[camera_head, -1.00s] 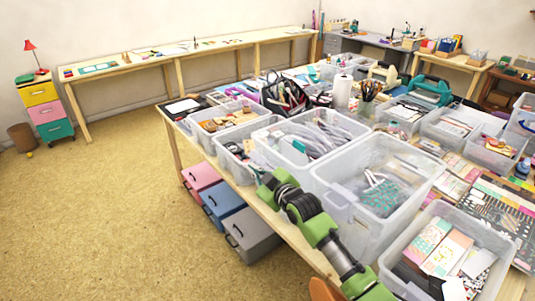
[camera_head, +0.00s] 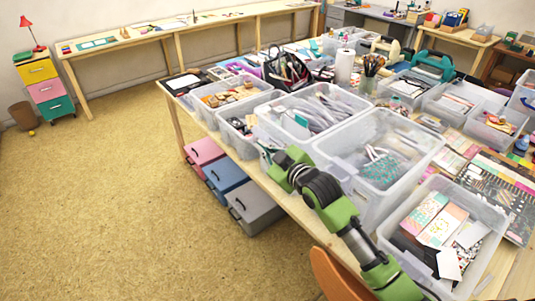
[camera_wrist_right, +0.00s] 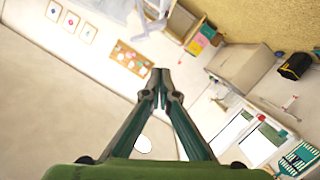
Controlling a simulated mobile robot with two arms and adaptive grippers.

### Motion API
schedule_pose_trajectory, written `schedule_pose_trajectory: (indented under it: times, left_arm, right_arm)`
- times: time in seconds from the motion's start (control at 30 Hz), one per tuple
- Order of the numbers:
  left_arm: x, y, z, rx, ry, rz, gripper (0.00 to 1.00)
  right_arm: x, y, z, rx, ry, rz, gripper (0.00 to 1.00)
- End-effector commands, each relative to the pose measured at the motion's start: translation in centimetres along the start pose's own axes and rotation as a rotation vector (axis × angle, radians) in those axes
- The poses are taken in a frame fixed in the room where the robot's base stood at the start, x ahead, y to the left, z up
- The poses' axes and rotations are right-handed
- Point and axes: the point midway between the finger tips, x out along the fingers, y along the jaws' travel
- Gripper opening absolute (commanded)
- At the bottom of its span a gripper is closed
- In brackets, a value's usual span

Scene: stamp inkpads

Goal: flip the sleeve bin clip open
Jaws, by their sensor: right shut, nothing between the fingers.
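Several clear plastic bins stand along the near table: a large bin of sleeve-like bags or tools (camera_head: 272,137), a tall bin (camera_head: 352,205) to its right, and smaller bins. I cannot tell for sure which is the sleeve bin, and no clip's state is readable. My right gripper (camera_head: 265,150) is at the table's left edge beside the large bin, partly hidden behind my green wrist; I cannot tell whether it touches. In the right wrist view its fingertips (camera_wrist_right: 160,74) meet with nothing between them, and no bin is seen at them. My left gripper is not in view.
A front-right bin (camera_head: 398,236) holds cards and papers. Pink (camera_head: 203,153), blue (camera_head: 225,176) and grey (camera_head: 252,210) boxes sit under the table. An orange chair (camera_head: 335,277) is at the table's near edge. The floor (camera_head: 120,190) to the left is clear.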

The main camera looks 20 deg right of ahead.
Motion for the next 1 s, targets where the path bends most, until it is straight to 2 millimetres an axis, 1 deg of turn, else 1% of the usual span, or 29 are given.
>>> schedule_pose_trajectory:
  times: [0.03, 0.1, 0.3, 0.8, 0.87, 0.9, 0.97, 1.0]
  left_arm:
    - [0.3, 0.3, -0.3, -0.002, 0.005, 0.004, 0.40]
    - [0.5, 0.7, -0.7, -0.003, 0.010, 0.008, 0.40]
    - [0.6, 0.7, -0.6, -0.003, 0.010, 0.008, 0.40]
    - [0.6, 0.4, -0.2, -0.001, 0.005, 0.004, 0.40]
    - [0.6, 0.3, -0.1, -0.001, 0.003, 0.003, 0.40]
    - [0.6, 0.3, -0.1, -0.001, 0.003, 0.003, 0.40]
    - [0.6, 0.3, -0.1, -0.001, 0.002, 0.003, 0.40]
    - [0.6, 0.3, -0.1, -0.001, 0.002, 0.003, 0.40]
  right_arm:
    - [-0.7, -0.2, 0.1, -0.002, 0.002, -0.001, 0.00]
    - [-1.5, -0.2, 0.1, 0.000, 0.001, -0.001, 0.00]
    - [-2.8, -0.2, 0.0, 0.000, 0.001, -0.001, 0.00]
    - [-3.0, -0.2, 0.0, 0.002, 0.000, -0.002, 0.00]
    - [-3.1, -0.6, 0.3, 0.008, -0.011, -0.009, 0.00]
    - [-3.5, -1.3, 0.9, 0.018, -0.027, -0.018, 0.00]
    - [-4.3, -2.8, 2.2, 0.043, -0.070, -0.040, 0.00]
    - [-5.2, -4.2, 3.4, 0.065, -0.111, -0.060, 0.00]
